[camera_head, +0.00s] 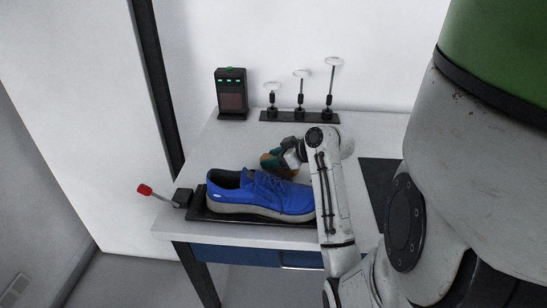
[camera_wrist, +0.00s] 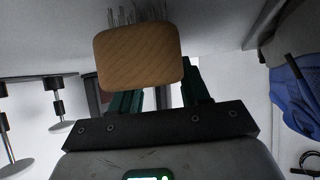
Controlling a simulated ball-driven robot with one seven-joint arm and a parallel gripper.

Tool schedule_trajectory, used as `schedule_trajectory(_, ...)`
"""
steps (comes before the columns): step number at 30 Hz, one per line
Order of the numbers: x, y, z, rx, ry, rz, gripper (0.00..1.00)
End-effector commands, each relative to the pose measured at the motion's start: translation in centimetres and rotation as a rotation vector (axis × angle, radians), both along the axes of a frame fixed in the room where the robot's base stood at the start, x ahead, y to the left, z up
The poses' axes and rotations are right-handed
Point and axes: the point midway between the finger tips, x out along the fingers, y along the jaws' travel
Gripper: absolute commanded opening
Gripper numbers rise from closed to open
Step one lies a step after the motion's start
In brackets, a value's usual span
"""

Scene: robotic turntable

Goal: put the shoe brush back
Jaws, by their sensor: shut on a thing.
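My gripper (camera_head: 279,156) is shut on the shoe brush, a wooden block (camera_wrist: 138,56) with thin bristles. In the wrist view, the teal fingers hold the block, and the bristles point toward the top of the picture. In the head view, the brush is small and partly hidden by the fingers, just behind the blue shoe (camera_head: 262,194). I cannot tell whether it touches the shoe. The shoe lies on a black tray (camera_head: 228,217) at the table's front. Part of the shoe also shows at the right of the wrist view (camera_wrist: 297,95).
A red-tipped lever (camera_head: 146,190) sticks out at the tray's left. A black device with green lights (camera_head: 231,94) and a rack of three disc-topped posts (camera_head: 300,117) stand at the back. A dark flat panel (camera_head: 378,184) lies right of my arm. The white table (camera_head: 225,148) is clear behind the shoe.

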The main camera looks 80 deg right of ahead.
Motion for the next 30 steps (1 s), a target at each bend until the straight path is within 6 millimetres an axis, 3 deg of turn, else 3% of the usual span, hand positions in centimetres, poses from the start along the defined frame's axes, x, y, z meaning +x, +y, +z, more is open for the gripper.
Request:
schedule_trajectory(8,0.0,0.0,-0.3,0.000,0.000,0.001,0.00)
schedule_trajectory(9,0.0,0.0,-0.4,0.000,0.000,0.001,0.47)
schedule_trajectory(17,0.0,0.0,-0.3,0.000,0.000,0.000,0.71)
schedule_trajectory(26,0.0,0.0,0.2,-0.001,0.000,0.000,0.71)
schedule_trajectory(30,-1.2,0.3,0.9,-0.003,-0.001,-0.002,0.71)
